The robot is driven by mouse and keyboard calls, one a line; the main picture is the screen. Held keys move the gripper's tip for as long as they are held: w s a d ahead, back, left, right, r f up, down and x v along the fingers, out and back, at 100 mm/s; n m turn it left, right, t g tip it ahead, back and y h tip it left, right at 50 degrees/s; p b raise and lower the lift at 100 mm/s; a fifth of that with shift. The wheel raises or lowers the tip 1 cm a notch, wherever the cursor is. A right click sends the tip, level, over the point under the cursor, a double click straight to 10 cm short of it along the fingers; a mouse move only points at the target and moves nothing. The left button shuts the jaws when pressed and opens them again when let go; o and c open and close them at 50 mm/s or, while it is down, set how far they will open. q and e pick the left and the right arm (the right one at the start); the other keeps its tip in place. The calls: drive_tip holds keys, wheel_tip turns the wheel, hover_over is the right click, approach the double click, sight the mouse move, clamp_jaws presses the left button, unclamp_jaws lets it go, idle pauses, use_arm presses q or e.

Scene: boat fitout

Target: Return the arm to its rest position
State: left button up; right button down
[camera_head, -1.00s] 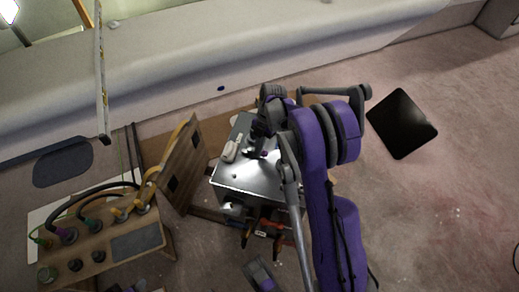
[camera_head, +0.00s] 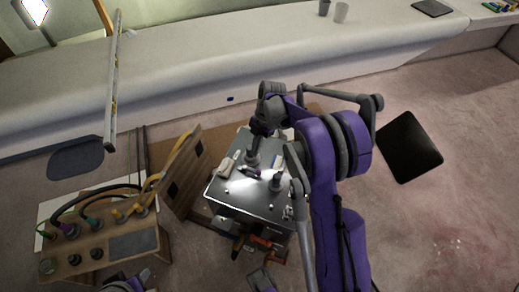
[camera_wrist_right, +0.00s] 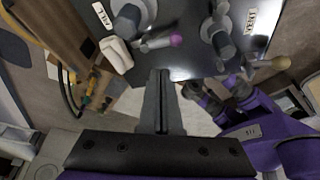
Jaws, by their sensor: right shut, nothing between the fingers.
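My right arm (camera_head: 322,148), purple and grey, rises from the bottom right of the head view and bends at a high elbow, with its wrist end over the back of a metal box (camera_head: 226,190). The right gripper (camera_wrist_right: 163,95) is shut and empty in the right wrist view, its thin dark fingers together. Its fingertips are hard to make out in the head view.
A white block (camera_head: 228,163) and a purple-tipped lever (camera_wrist_right: 160,41) are on the box. A wooden panel (camera_head: 182,180) and a stand with hoses (camera_head: 110,262) are at left. A long pale bench (camera_head: 200,65) runs behind. A black square (camera_head: 409,147) lies right, with clear floor beyond.

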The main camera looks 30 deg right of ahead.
drive_tip(key=shift+a+r, duration=0.1)
drive_tip(key=shift+r, duration=0.1)
idle(0.5)
drive_tip(key=s+a+r+m+t+h+p, duration=0.1)
drive_tip(key=s+a+r+m+p, duration=0.1)
drive_tip(key=s+a+r+m, duration=0.25)
drive_tip(key=s+a+r+m+t+h+p, duration=0.1)
drive_tip(key=s+a+r+m+p, duration=0.15)
drive_tip(key=r+m, duration=0.4)
drive_tip(key=s+a+r+m+t+h+p, duration=0.1)
drive_tip(key=s+a+r+m+t, duration=0.1)
drive_tip(key=s+m, duration=0.3)
drive_tip(key=s+a+r+m+t+p, duration=0.2)
drive_tip(key=s+r+m, duration=0.2)
drive_tip(key=s, duration=0.4)
drive_tip(key=shift+s+r+m+t+h, duration=0.2)
drive_tip(key=shift+m+t+h, duration=0.15)
drive_tip(key=shift+m, duration=0.25)
